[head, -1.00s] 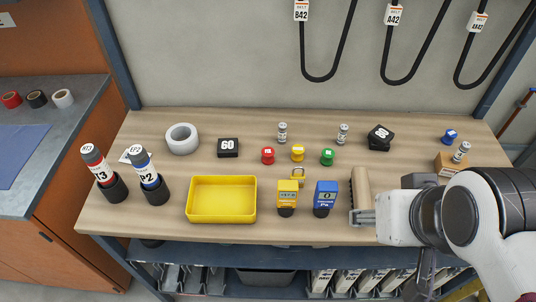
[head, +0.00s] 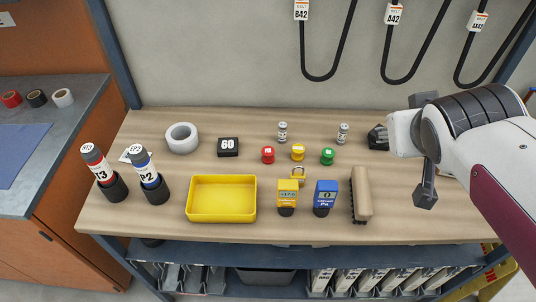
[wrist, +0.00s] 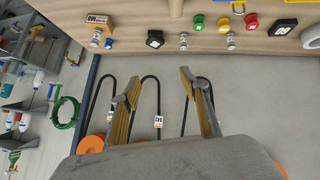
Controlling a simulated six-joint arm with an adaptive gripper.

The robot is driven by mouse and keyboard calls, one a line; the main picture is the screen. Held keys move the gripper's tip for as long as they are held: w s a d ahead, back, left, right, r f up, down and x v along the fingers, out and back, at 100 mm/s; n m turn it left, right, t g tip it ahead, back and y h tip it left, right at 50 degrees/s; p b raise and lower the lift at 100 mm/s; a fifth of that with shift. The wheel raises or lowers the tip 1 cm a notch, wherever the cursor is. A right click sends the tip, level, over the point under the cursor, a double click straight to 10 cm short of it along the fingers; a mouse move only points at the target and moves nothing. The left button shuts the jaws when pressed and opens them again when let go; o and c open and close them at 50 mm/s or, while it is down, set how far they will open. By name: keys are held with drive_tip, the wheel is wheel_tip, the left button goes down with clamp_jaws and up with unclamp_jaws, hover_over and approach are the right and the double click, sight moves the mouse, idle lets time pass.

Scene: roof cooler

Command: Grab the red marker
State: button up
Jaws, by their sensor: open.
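The red marker (head: 98,166), with a grey cap and a white label, stands tilted in a black cup (head: 115,188) at the bench's left end. A similar blue marker (head: 148,170) stands in a second black cup just right of it. My gripper (wrist: 160,78) is open and empty in the wrist view, with the wall and hanging belts beyond its fingers. In the head view my arm is at the right, far from the red marker, and the fingers are not clearly seen. The red marker is not seen in the wrist view.
Small red (head: 267,155), yellow and green pieces stand mid-bench. Belts (head: 335,60) hang on the wall.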

drive_tip(key=w+a+r+n+t+y, duration=0.1)
drive_tip(key=w+r+n+t, duration=0.2)
drive_tip(key=w, duration=1.2)
drive_tip(key=w+a+f+n+t+y, duration=0.1)
drive_tip(key=w+a+f+n+y, duration=0.1)
drive_tip(key=w+a+n+y, duration=0.35)
drive_tip(key=n+g+y, duration=0.7)
drive_tip(key=g+y, duration=0.1)
drive_tip(key=g, duration=0.2)
hover_over(268, 155)
drive_tip(key=d, duration=0.4)
wheel_tip(268, 155, down, 19)
drive_tip(key=shift+w+r, duration=0.15)
drive_tip(key=shift+w, duration=0.25)
drive_tip(key=shift+m, duration=0.25)
drive_tip(key=shift+f, duration=1.75)
